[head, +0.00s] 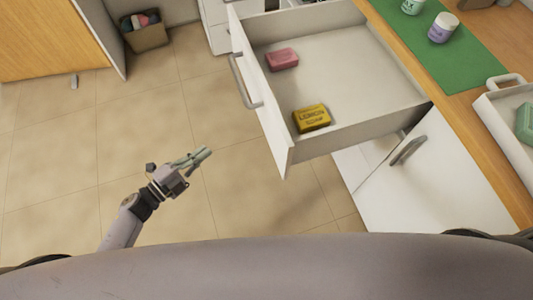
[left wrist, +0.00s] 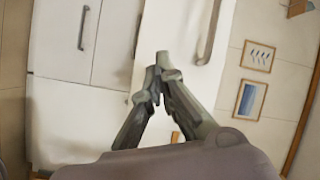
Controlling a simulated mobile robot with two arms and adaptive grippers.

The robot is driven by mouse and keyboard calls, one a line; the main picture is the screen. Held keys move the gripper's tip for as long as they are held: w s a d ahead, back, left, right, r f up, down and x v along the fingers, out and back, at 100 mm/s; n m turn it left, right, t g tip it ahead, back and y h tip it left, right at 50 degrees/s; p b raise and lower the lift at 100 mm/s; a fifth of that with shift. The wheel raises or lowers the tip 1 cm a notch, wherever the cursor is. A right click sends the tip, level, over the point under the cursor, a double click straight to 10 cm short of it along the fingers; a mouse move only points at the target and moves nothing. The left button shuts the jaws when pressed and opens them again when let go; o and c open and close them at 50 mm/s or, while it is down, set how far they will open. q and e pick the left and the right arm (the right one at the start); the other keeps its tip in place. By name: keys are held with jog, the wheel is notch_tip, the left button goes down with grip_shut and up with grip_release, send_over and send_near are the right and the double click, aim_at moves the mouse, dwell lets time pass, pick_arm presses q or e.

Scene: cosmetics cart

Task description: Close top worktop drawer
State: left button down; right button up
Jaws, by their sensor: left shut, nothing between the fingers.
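The top worktop drawer (head: 345,65) is pulled wide open from under the wooden worktop in the head view. Its white front panel (head: 272,115) faces left and carries a bar handle (head: 243,82). A pink soap bar (head: 282,59) and a yellow lemon soap box (head: 311,118) lie inside. My left gripper (head: 207,152) is shut and empty, over the floor to the left of the drawer front and apart from it. In the left wrist view, the shut fingertips (left wrist: 162,66) show in front of a white panel with a handle (left wrist: 210,35). My right gripper is not in view.
The worktop (head: 465,85) holds a green mat (head: 440,50) with jars and a white tray (head: 505,125). A white cabinet door (head: 430,185) with a handle is below. A bin (head: 146,35) stands far back left. The tiled floor (head: 130,125) left of the drawer is clear.

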pick_arm(q)
jog(key=s+d+r+m+g+h+b, duration=0.2)
jog(key=s+d+r+m+g+h, duration=0.25)
jog(key=m+g, duration=0.4)
jog(key=m+t+p, duration=0.1)
jog(key=m+p, duration=0.1)
jog(key=p, duration=0.1)
send_near(277, 145)
jog(key=x, duration=0.7)
jog(key=shift+s+d+r, duration=0.1)
jog(key=shift+s+d, duration=0.05)
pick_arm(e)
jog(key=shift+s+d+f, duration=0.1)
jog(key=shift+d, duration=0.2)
